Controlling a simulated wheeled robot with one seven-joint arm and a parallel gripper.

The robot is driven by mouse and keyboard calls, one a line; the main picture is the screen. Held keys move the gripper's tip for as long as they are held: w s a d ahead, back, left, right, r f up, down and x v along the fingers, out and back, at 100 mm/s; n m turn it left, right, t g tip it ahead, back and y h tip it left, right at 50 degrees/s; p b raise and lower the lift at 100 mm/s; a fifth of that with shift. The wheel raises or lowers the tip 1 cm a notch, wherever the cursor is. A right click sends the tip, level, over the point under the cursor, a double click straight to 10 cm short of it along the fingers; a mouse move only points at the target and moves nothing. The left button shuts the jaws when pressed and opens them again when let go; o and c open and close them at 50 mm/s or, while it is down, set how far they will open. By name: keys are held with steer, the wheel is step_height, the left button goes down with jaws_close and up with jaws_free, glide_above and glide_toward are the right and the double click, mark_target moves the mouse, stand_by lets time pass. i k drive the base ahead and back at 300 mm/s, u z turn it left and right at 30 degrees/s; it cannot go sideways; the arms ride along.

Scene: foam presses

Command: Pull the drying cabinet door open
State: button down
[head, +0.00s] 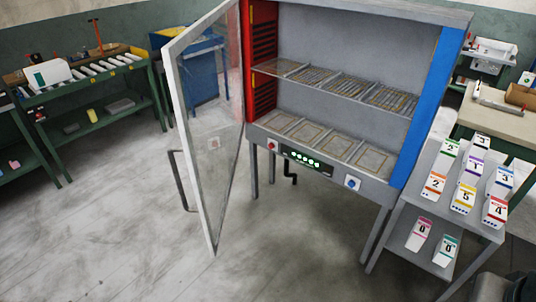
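The drying cabinet (345,45) stands in the middle of the head view on grey legs. It has a red left side, a blue right side and wire rack shelves inside. Its door (207,120), a light frame with a clear pane, stands swung wide open on the left side. A grey bar handle (180,182) sits on the door's outer left edge, and nothing touches it. My gripper is not clearly in view; only a dark part shows at the bottom right corner.
A grey side table (450,222) at the right holds several numbered boxes. A roller workbench (92,75) stands at the back left and a blue bin (200,70) behind the door. A light-topped bench (490,118) is at the far right. The floor (110,225) at left and front is clear.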

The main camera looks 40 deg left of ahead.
mark_target(174, 48)
steer(key=z, duration=0.8)
steer(key=k, duration=0.2)
steer(key=u, duration=2.05)
steer(key=i, duration=1)
steer(key=z, duration=0.05)
